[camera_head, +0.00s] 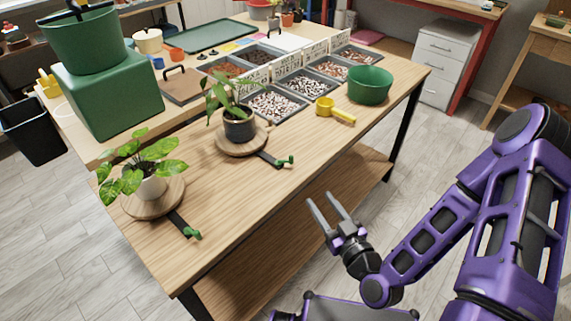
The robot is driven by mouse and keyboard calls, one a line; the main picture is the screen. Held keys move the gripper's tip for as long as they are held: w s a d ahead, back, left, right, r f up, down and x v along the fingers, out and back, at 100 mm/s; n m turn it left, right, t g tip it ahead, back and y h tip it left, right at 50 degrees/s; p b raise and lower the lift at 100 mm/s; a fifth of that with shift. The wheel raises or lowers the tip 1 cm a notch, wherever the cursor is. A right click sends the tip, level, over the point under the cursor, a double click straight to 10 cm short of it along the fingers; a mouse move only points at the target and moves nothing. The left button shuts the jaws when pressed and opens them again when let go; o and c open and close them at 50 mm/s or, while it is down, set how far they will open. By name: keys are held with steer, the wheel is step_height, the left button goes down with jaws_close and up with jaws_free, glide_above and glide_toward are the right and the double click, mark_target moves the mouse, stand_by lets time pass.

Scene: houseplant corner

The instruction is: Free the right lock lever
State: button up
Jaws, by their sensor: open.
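The right lock lever (285,161) is a small green handle at the end of a dark bar. The bar runs out from under a round wooden stand (240,146) that holds a dark pot (239,127) with a leafy plant. My gripper (321,198) is open and empty, in front of the table's front edge. It is apart from the right lever, below and right of it in the picture.
A yellow scoop (335,110) and a green bowl (370,86) stand on the wooden table (225,200) behind the right lever. Trays of pebbles and soil (272,104) lie further back. A green block (110,98) with a green pot stands at left. The table's front strip is mostly clear.

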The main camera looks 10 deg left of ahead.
mark_target(292, 159)
steer(key=x, duration=0.5)
steer(key=r+b+x, duration=0.1)
steer(key=x, duration=1.1)
steer(key=shift+w+a+r+b, duration=0.15)
steer(key=shift+a+b, duration=0.1)
steer(key=shift+b, duration=0.1)
jaws_close()
